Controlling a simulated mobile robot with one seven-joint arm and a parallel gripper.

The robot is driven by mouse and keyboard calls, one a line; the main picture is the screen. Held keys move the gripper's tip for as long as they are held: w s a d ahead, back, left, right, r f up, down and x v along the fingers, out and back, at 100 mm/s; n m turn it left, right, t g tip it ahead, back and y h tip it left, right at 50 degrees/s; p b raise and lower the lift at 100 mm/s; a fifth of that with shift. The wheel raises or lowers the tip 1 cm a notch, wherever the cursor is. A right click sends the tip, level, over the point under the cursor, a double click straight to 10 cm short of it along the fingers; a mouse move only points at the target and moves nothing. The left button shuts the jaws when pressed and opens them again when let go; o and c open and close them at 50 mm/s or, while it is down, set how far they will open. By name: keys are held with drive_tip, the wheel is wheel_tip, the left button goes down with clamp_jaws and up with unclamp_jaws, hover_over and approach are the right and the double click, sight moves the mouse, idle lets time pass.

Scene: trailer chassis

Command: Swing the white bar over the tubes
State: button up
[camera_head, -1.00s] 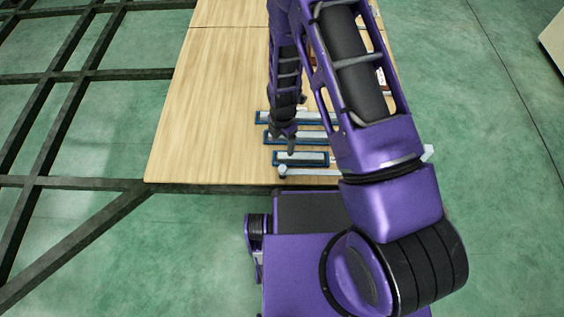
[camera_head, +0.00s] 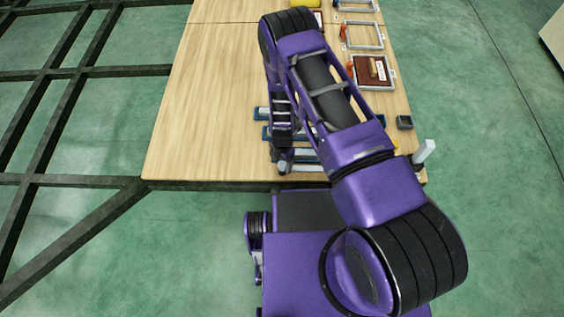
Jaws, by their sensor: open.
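The white bar (camera_head: 308,168) lies along the front edge of the wooden table, with a rounded knob at its left end. Its right part is hidden behind my arm. The tubes lie in blue-edged holders (camera_head: 262,113) just behind the bar, in rows running left to right; my arm covers much of them. My gripper (camera_head: 282,158) points down over the left end of the holders, close to the bar's left end. It is open, with nothing visibly held. Whether it touches the bar cannot be told.
A white post (camera_head: 425,150) stands at the table's front right corner, near a small dark box (camera_head: 404,122). Framed trays (camera_head: 372,72) line the right side. The left half of the wooden table (camera_head: 205,110) is clear.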

drive_tip(key=shift+c, duration=0.4)
clamp_jaws()
idle(1.1)
